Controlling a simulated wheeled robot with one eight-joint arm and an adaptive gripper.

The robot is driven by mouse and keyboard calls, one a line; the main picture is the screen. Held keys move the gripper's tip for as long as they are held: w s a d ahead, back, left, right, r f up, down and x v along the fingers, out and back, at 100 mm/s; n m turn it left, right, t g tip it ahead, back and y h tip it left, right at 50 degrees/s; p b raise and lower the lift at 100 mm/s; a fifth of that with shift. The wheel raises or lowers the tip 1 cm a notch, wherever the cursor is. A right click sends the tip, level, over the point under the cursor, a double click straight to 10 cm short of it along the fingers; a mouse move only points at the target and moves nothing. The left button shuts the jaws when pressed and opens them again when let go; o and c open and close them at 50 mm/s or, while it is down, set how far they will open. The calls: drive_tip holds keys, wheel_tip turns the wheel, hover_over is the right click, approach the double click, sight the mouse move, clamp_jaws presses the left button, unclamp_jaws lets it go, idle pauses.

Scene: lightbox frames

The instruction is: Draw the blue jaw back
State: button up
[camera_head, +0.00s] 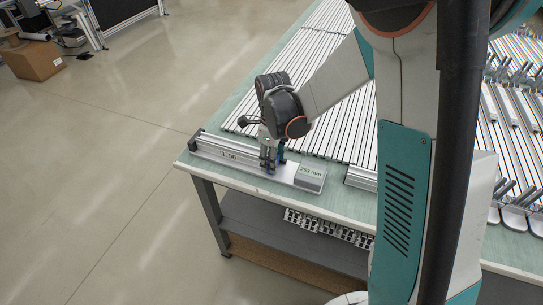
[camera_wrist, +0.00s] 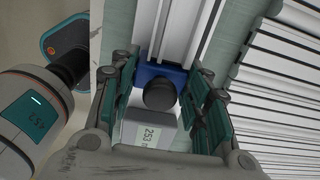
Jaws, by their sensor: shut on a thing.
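The blue jaw (camera_wrist: 146,73) sits across a silver rail (camera_wrist: 178,35) in the wrist view, with a round dark knob (camera_wrist: 159,95) on it. My gripper (camera_wrist: 162,78) has a finger on each side of the jaw and is shut on it. In the head view my gripper (camera_head: 268,163) points down at the rail (camera_head: 228,152) near the table's front left corner, and a little blue (camera_head: 281,150) shows beside the fingers. A grey block (camera_head: 310,176) reading "253 mm" is at the rail's right end; it also shows just below the knob in the wrist view (camera_wrist: 150,133).
Long pale strips (camera_head: 320,95) lie in rows on the green tabletop (camera_head: 240,108) behind the rail. Several dark-handled tools (camera_head: 515,212) stand at the right. A dark end block (camera_head: 195,139) closes the rail's left end. A cardboard box (camera_head: 33,60) is on the floor.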

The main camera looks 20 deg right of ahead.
drive_tip(key=shift+s+d, duration=0.6)
drive_tip(key=shift+d, duration=0.2)
drive_tip(key=shift+s+d, duration=0.55)
drive_tip(key=shift+d, duration=0.25)
drive_tip(key=shift+s+d, duration=0.2)
drive_tip(key=shift+d, duration=0.05)
drive_tip(key=shift+s+d, duration=0.2)
idle(1.4)
drive_tip(key=o, duration=1.3)
drive_tip(key=shift+c, duration=0.2)
